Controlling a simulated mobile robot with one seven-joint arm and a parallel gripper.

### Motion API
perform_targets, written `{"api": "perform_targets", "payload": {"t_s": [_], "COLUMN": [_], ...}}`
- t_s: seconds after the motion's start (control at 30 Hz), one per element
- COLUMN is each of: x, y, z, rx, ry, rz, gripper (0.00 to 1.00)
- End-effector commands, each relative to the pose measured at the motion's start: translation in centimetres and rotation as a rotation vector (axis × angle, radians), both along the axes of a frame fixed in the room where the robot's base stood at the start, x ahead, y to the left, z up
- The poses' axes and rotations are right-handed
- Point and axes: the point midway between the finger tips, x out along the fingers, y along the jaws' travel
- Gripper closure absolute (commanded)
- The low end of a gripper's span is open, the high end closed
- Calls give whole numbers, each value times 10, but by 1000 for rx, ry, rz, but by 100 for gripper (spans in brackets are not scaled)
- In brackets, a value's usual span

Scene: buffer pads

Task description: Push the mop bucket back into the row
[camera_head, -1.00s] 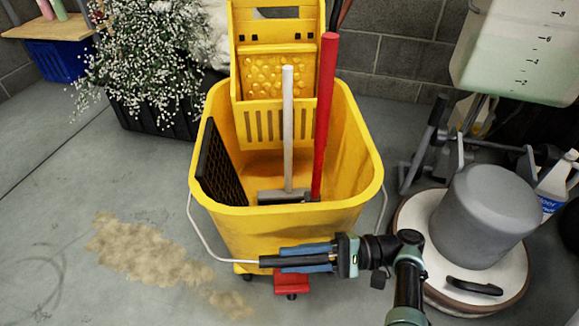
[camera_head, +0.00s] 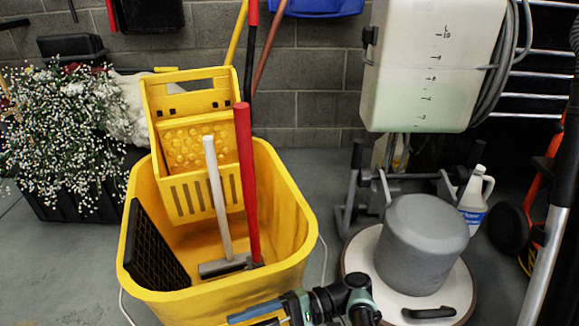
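The yellow mop bucket (camera_head: 285,225) stands on the grey floor at the left centre, with its yellow wringer (camera_head: 192,150) at the back. Inside it are a red handle (camera_head: 246,180), a grey-white squeegee-like tool (camera_head: 218,190) and a black grate (camera_head: 155,250). My gripper (camera_head: 255,315) is at the bottom edge, in front of the bucket's near wall. Its fingers are partly cut off by the frame. I cannot tell whether it touches the bucket. The bucket's wheels are out of view.
A floor machine (camera_head: 420,245) with a white tank (camera_head: 430,65) stands close on the right. A white bottle (camera_head: 475,200) is behind it. White flowers in a dark crate (camera_head: 75,200) stand at the left. A block wall (camera_head: 310,90) is behind. Some floor shows between bucket and machine.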

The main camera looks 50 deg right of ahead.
Motion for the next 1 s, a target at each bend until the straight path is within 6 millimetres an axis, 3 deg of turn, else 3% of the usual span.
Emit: {"api": "perform_targets", "payload": {"t_s": [0.47,1.0], "x": [-28,-46], "y": [-42,-69], "z": [-1,-4], "rx": [-4,-9], "ry": [6,0], "rz": [-8,-6], "gripper": [41,41]}}
